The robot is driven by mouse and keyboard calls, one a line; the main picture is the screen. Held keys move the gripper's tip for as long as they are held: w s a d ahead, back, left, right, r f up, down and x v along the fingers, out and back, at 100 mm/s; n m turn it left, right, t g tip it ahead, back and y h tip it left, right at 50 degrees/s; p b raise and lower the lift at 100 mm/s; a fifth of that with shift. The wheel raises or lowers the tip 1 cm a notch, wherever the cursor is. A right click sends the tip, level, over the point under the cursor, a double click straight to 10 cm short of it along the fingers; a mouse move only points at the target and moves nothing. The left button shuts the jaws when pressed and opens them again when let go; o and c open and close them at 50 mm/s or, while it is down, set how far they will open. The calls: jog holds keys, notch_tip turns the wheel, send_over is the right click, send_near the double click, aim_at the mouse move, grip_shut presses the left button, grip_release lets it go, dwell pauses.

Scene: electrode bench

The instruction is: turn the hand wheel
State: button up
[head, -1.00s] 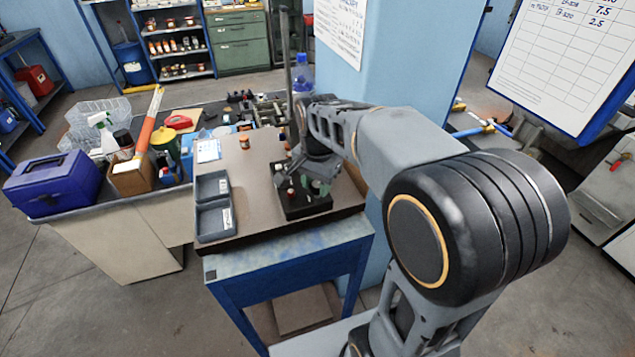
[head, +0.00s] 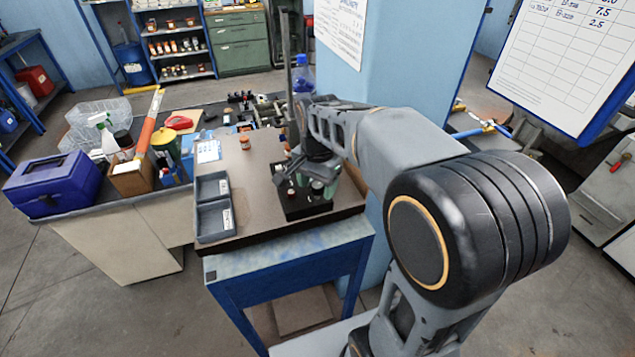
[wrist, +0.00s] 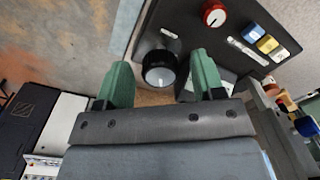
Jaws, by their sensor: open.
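In the wrist view a round black wheel (wrist: 159,68) with a pale centre stands on a dark control panel (wrist: 185,22). I take it for the hand wheel. My gripper (wrist: 161,63) is open, with one green finger on each side of the wheel. I cannot tell whether either finger touches it. In the head view my gripper (head: 318,184) is over the small black panel box (head: 292,212) on the bench. The wheel is hard to make out there, behind my gripper.
The panel also carries a red knob (wrist: 214,13) and coloured push buttons (wrist: 267,44). Dark grey trays (head: 214,222) lie left of the box on the bench board (head: 254,187). A small orange-labelled jar (head: 244,141) stands farther back. A blue pillar (head: 395,65) rises behind my arm.

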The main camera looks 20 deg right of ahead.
aim_at(318, 186)
notch_tip(318, 186, up, 14)
jog(key=shift+b, duration=0.3)
jog(key=shift+s+d+f, duration=0.1)
dwell(0.4)
